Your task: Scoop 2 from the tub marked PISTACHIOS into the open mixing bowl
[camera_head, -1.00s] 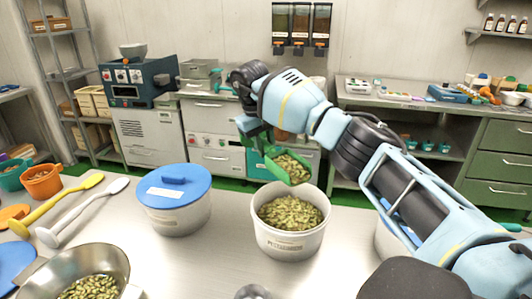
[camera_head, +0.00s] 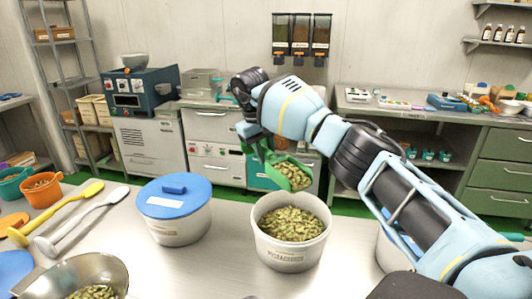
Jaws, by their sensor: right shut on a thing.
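My right gripper (camera_head: 256,146) is shut on the green scoop (camera_head: 288,173), whose pan is full of pistachios. It holds the scoop above the open white tub marked PISTACHIOS (camera_head: 289,256). The scoop is apart from the tub. Green nuts (camera_head: 291,224) fill much of that tub. The metal mixing bowl (camera_head: 65,277) stands open at the bottom left, cut off by the picture edge, with pistachios in its bottom. My left gripper is not in view.
A white tub with a blue lid (camera_head: 174,200) stands between the bowl and the pistachio tub. A yellow spoon (camera_head: 55,212) and a white spoon (camera_head: 82,220) lie at the left. Another tub is partly hidden behind my right arm. The counter front is clear.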

